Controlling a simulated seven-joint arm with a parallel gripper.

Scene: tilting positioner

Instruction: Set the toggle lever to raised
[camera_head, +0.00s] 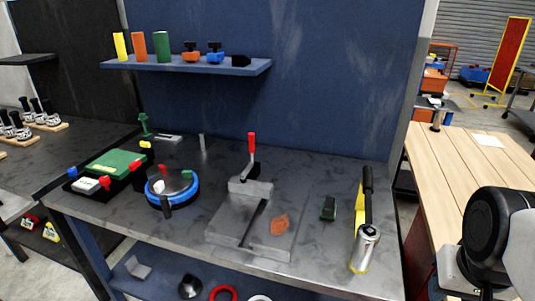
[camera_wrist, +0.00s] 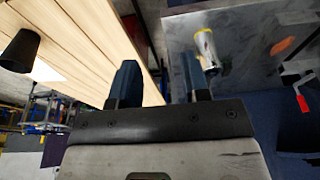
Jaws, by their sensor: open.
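The toggle lever (camera_head: 252,145) has a red grip and stands roughly upright on a grey metal block. The block sits at the back of a grey base plate (camera_head: 226,226) on the middle of the dark workbench. The red grip also shows at the right edge of the wrist view (camera_wrist: 303,103). My gripper (camera_wrist: 158,85) is open and empty, its two dark blue fingers apart. It is well away from the lever. In the head view my arm shows at the lower right, and its fingers cannot be made out there.
An orange piece (camera_head: 280,223) lies on the plate. A dark green piece (camera_head: 328,208) and a metal tool with a black handle (camera_head: 366,236) are to the right. A blue-rimmed round device (camera_head: 172,188) and green box (camera_head: 115,163) are left. A wooden table (camera_head: 470,165) stands right.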

